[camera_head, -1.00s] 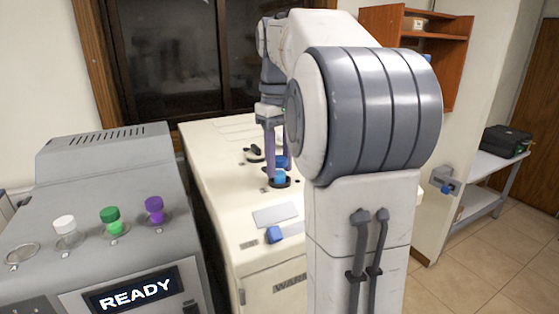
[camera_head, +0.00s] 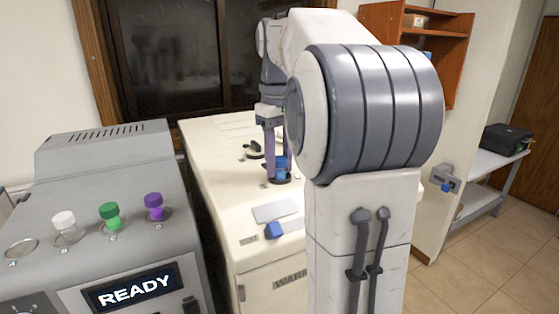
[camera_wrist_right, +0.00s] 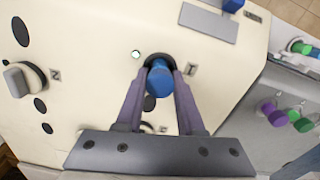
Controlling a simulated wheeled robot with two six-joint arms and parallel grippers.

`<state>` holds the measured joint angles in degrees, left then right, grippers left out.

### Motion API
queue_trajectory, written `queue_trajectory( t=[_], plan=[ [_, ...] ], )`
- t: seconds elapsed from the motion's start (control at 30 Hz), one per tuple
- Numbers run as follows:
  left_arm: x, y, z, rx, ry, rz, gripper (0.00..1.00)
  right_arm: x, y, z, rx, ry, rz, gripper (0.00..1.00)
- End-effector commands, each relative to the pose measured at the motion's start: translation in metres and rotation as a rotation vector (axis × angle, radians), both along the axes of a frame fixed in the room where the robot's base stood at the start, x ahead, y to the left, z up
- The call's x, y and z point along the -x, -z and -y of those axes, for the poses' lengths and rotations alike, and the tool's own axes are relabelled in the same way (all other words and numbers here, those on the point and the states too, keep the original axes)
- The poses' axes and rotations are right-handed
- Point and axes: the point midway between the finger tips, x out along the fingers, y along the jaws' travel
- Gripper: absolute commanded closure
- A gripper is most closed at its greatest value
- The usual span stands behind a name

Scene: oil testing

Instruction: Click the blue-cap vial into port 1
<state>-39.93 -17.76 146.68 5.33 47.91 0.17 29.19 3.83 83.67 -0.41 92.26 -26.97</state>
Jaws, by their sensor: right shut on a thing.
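The blue-cap vial (camera_wrist_right: 159,80) stands at a dark round port (camera_wrist_right: 166,60) in the cream machine's top; its body is hidden, so I cannot tell how deep it sits. A mark that looks like a 1 (camera_wrist_right: 191,70) is printed beside this port. My right gripper (camera_wrist_right: 160,76) has its two purple fingers shut on the blue cap, one on each side. In the head view, the right gripper (camera_head: 276,172) is low over the machine, with the blue cap (camera_head: 281,162) partly covered by its fingers. My left gripper is not in view.
A grey machine (camera_head: 95,180) at left reads READY and holds white (camera_head: 64,219), green (camera_head: 109,210) and purple (camera_head: 154,200) capped vials, plus an empty ring (camera_head: 20,246).

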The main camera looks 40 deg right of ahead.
Motion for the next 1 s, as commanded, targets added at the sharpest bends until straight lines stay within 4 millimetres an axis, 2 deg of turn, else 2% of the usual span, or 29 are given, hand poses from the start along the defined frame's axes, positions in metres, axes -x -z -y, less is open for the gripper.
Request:
queue_trajectory(
  t=[0.27, 0.3, 0.37, 0.77, 0.87, 1.0],
  plan=[
    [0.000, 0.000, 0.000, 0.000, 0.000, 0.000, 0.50, 0.000, 0.000, 0.000, -0.001, 0.000, -0.001, 1.00],
    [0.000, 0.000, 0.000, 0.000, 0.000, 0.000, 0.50, 0.000, 0.000, 0.000, -0.001, 0.000, -0.001, 0.51],
    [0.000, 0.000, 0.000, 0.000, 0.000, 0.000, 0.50, 0.000, 0.000, 0.000, -0.001, 0.000, -0.001, 0.28],
    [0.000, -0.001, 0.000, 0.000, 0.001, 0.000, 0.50, -0.001, -0.005, 0.000, 0.001, 0.000, 0.001, 0.28],
    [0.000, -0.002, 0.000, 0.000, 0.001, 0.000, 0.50, -0.001, -0.017, 0.000, 0.001, 0.000, 0.003, 0.28],
    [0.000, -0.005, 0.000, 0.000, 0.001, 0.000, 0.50, -0.001, -0.043, 0.000, 0.001, 0.000, 0.002, 0.28]
  ],
)
